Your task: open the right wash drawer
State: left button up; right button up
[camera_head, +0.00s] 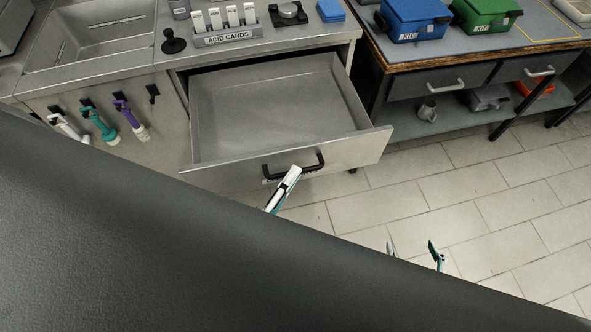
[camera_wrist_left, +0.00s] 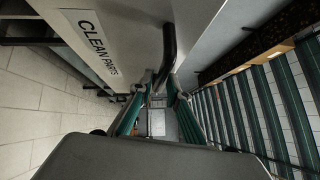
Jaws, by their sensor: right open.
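The wash drawer (camera_head: 270,105) is pulled out from under the steel counter, and its empty inside shows. Its front carries a black bar handle (camera_head: 310,166), which also shows in the left wrist view (camera_wrist_left: 168,48) beside a "CLEAN PARTS" label (camera_wrist_left: 98,45). My left gripper (camera_head: 291,175) is at the handle; in the left wrist view its fingers (camera_wrist_left: 160,82) lie on both sides of the bar and look shut on it. My right gripper (camera_head: 415,250) is open and empty above the floor, apart from the drawer; its lower part is hidden by my dark body.
An acid cards holder (camera_head: 228,37) stands on the counter above the drawer. A table with a blue bin (camera_head: 413,20) and a green bin (camera_head: 487,14) stands at right. The tiled floor (camera_head: 440,185) there is clear.

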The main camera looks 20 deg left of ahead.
pick_arm(q)
jog(key=v, duration=1)
pick_arm(e)
jog(key=shift+a, duration=0.1)
